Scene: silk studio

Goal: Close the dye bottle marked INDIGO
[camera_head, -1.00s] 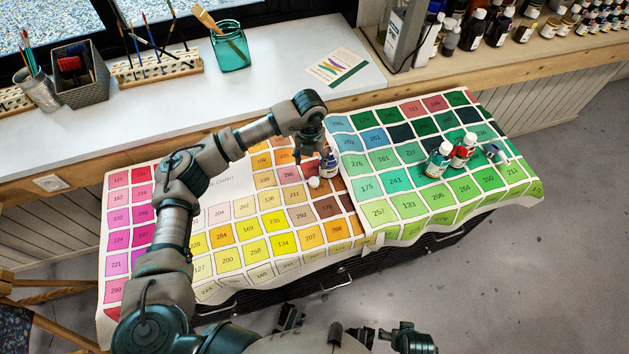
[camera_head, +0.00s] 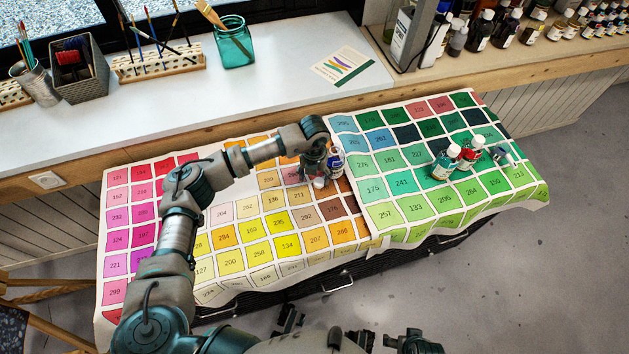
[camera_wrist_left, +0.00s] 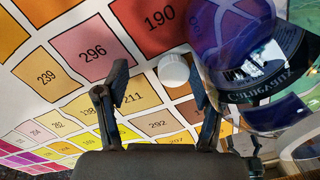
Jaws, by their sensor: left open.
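A small blue bottle with a white label (camera_head: 336,161) stands on the colour chart, beside my left gripper (camera_head: 316,176). The bottle looms large at the upper right of the left wrist view (camera_wrist_left: 230,35). Its dark label there has lettering, but I cannot read INDIGO on it, and its top is cut off. A small white cap (camera_head: 319,183) lies apart from the bottle on the chart. In the left wrist view the cap (camera_wrist_left: 173,70) shows between the two spread fingers of my left gripper (camera_wrist_left: 158,88), nearer the right finger. The gripper is open and empty.
A glass jar (camera_head: 234,45) and brush holders stand on the white counter. The chart's yellow area is clear.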

